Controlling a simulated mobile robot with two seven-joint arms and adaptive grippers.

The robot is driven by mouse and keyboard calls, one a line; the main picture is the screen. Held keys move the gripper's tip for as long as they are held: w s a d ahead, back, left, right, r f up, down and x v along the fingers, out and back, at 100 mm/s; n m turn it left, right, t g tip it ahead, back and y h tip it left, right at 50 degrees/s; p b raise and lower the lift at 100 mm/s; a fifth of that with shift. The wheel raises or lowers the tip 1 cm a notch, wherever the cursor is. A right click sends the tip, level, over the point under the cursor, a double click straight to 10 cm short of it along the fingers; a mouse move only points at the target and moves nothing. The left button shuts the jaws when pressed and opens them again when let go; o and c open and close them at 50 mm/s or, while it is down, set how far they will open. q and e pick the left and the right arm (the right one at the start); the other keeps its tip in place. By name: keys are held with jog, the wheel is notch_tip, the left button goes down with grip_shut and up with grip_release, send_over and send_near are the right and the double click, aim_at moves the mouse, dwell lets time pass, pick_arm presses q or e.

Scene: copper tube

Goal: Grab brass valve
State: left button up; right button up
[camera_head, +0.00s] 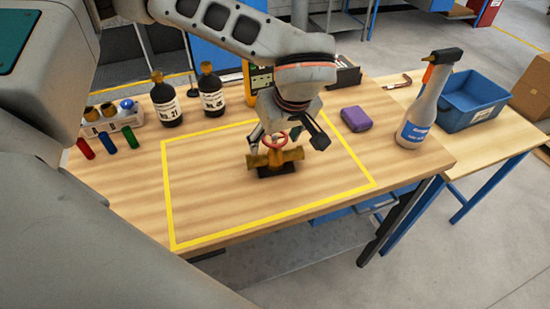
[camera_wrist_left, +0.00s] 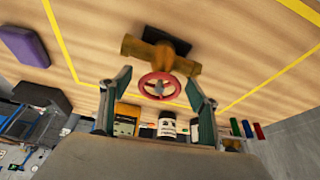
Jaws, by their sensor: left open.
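The brass valve (camera_head: 275,158) with a red handwheel sits on a small black base inside the yellow taped rectangle on the wooden table. In the left wrist view the valve (camera_wrist_left: 150,57) is ahead of the fingers, its red handwheel (camera_wrist_left: 159,86) roughly centred between them. My left gripper (camera_head: 285,135) is open above and behind the valve in the head view, its fingers on either side of the wheel. The left wrist view shows both fingers of the gripper (camera_wrist_left: 157,95) spread, with no clear contact. My right gripper is not visible.
Two dark bottles (camera_head: 166,103), a yellow meter (camera_head: 260,77) and red, green and blue cylinders (camera_head: 107,140) stand or lie at the back left. A purple block (camera_head: 356,119), spray bottle (camera_head: 425,105) and blue bin (camera_head: 474,101) are to the right. The taped area's front is clear.

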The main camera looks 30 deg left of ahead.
pick_arm(q)
grip_shut()
jog(key=shift+r, duration=0.2)
